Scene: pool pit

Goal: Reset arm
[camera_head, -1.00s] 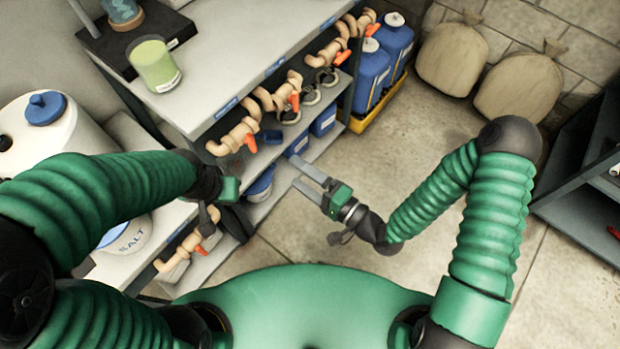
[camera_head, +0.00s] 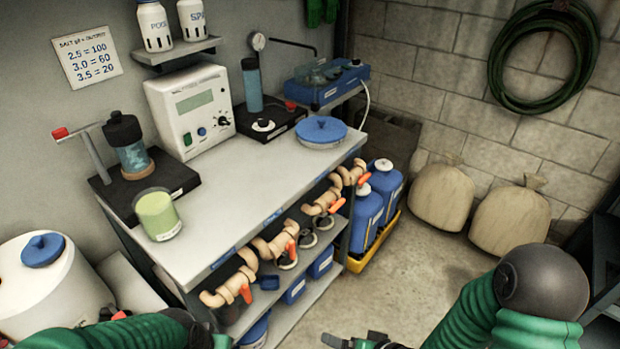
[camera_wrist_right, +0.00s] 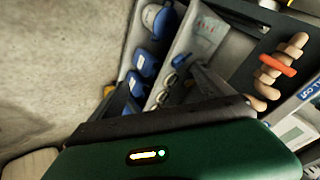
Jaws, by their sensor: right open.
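My right gripper (camera_head: 342,341) shows at the bottom edge of the head view, right of the shelf unit. Its grey finger end and a green part show there, and the rest is cut off. In the right wrist view its green body fills the bottom, with the two grey fingers (camera_wrist_right: 168,92) apart and nothing seen between them. My left arm (camera_head: 150,332) enters at the lower left, by the shelf unit. Only a small green part of my left gripper (camera_head: 221,341) shows at the bottom edge, and its jaws are hidden.
A shelf unit (camera_head: 255,172) carries a meter box (camera_head: 190,108), a green jar (camera_head: 158,214) and a blue-lidded tub (camera_head: 320,130). Sacks (camera_head: 510,222) lean on the wall. Floor (camera_head: 400,290) is clear.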

